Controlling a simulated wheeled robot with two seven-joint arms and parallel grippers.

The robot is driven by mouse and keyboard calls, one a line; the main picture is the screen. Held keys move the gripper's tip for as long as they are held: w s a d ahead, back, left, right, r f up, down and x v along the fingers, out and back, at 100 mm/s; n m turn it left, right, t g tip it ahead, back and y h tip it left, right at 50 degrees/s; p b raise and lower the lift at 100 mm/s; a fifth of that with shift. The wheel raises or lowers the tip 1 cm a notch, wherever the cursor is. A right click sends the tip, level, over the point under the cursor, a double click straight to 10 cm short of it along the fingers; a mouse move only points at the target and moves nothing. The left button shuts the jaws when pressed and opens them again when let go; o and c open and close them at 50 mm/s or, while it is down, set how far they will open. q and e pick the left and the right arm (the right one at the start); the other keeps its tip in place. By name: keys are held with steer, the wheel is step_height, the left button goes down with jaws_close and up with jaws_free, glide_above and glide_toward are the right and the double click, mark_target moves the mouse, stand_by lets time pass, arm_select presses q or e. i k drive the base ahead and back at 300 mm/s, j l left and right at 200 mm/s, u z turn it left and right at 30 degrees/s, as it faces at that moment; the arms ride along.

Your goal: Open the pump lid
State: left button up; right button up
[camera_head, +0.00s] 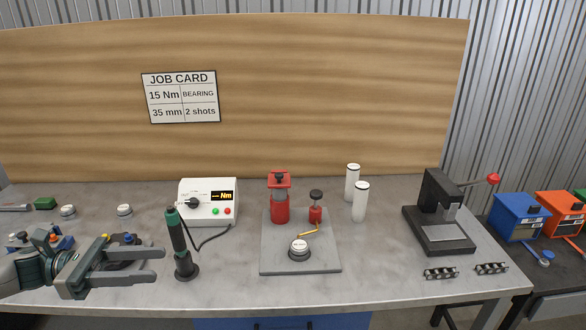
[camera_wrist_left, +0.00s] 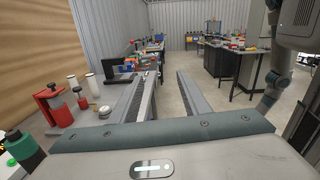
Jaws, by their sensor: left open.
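The red pump (camera_head: 280,207) stands upright at the back of a grey base plate (camera_head: 290,264) on the workbench. Its red lid (camera_head: 279,178) sits on top with a small dark knob; the lid appears closed. The pump also shows in the left wrist view (camera_wrist_left: 53,108), at the left. A smaller red part with a black knob (camera_head: 316,205) stands just right of it on the plate. My left gripper (camera_head: 160,267) is open and empty at the front left of the bench, well left of the pump. My right gripper is not seen.
A green and black upright tool (camera_head: 178,245) stands between my left gripper and the pump. A white control box (camera_head: 208,203) is behind it. White cylinders (camera_head: 360,202) and a black press (camera_head: 437,220) stand right. A round white-topped part (camera_head: 299,247) sits on the plate's front.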

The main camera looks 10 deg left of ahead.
mark_target(280, 179)
steer(key=i, duration=1.7)
